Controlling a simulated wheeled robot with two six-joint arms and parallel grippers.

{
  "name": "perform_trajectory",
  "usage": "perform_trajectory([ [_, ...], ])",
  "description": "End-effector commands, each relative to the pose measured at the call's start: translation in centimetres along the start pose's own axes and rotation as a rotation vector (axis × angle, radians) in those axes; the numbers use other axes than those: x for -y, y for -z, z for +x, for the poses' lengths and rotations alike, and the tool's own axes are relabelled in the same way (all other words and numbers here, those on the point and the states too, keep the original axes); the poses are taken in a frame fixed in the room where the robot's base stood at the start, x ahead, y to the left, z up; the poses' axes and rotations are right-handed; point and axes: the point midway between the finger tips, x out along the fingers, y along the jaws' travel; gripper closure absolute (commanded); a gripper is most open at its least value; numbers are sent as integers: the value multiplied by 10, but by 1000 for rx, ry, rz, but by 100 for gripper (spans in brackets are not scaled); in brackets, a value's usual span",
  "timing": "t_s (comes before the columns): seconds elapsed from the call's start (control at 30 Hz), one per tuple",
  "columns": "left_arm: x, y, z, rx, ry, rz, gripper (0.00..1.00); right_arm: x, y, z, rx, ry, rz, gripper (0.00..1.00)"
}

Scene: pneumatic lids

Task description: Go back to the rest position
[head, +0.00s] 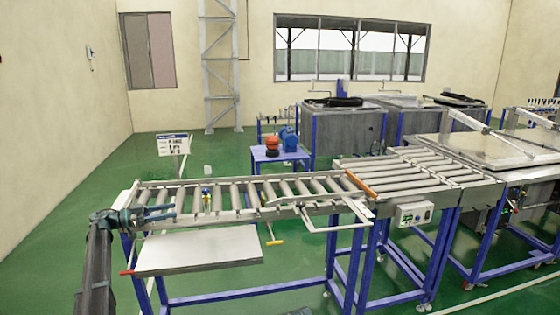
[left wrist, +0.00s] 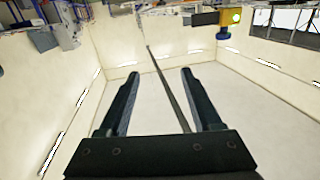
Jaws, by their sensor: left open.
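My left gripper (head: 158,214) is at the left end of the roller conveyor (head: 240,190) in the head view, over or beside the rollers; I cannot tell whether it touches them. Its dark arm rises from the lower left. In the left wrist view the gripper's two dark fingers (left wrist: 158,76) are apart, with nothing between them. Beyond them is a pale room surface with strip lights along its edges. My right gripper is in neither view.
A grey panel (head: 200,250) lies low in front of the conveyor, near my left arm. A control box (head: 413,214) sits on the blue frame. A blue stand (head: 279,156) carries red and blue items behind. Green floor (head: 60,210) is clear at left.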

Motion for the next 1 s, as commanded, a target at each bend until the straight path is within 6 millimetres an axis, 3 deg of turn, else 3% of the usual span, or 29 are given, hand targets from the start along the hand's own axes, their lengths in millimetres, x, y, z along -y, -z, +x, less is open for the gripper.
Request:
perform_trajectory([
  [0.27,4,14,33,-57,107,67,34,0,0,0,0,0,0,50],
  [0.57,10,41,85,-150,343,170,34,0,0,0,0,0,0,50],
  [0.8,3,63,130,-206,707,219,34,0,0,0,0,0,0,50],
  [1.0,-24,44,146,-113,1055,142,34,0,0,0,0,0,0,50],
])
